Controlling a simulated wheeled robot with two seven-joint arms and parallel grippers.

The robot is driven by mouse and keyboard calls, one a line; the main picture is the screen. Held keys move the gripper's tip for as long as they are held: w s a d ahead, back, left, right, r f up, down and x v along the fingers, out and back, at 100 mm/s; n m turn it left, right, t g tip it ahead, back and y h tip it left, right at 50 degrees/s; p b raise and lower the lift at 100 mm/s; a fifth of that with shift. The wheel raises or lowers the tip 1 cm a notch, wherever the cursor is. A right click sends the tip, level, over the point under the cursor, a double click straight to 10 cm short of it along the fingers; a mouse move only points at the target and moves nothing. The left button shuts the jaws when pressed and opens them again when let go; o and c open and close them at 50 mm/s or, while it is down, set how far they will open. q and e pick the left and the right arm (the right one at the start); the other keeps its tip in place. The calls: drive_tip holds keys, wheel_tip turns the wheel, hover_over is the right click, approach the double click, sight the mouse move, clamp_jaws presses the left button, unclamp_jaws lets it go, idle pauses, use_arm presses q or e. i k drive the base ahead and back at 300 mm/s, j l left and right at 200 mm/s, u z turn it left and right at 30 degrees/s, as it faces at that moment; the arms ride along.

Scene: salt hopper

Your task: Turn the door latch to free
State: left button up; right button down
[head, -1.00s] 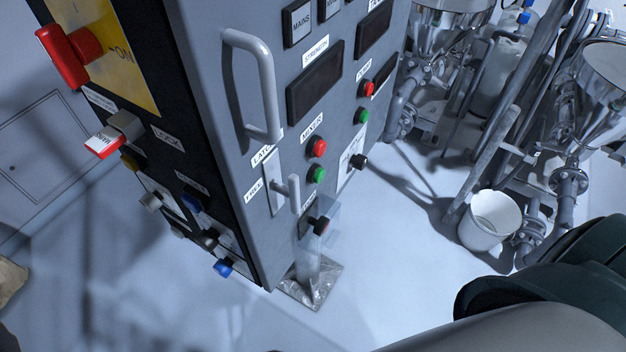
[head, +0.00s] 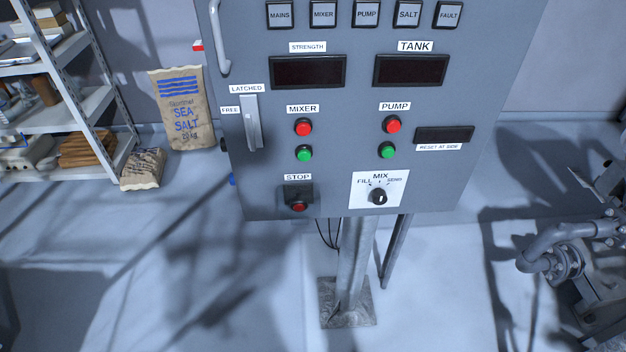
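The door latch (head: 252,122) is a grey handle on a pale plate at the left of the grey cabinet door (head: 345,125). The handle hangs upright, pointing down. A LATCHED label (head: 246,88) sits above it and a FREE label (head: 230,110) sits to its left. A light grey door pull (head: 219,40) is above the latch, at the door's left edge. Neither of my grippers shows in the head view.
Red and green MIXER and PUMP buttons, a STOP button (head: 298,206) and a MIX selector (head: 377,196) are on the same door. The cabinet stands on a post (head: 354,265). Salt sacks (head: 182,105) and shelves (head: 70,110) are at left, pipes (head: 565,250) at right. Floor in front is clear.

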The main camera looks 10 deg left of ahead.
sight(250, 125)
drive_tip(key=k+l, duration=0.15)
drive_tip(key=l, duration=0.25)
drive_tip(key=k+l, duration=0.15)
drive_tip(key=l, duration=0.2)
drive_tip(key=k+l, duration=0.2)
drive_tip(key=l, duration=0.2)
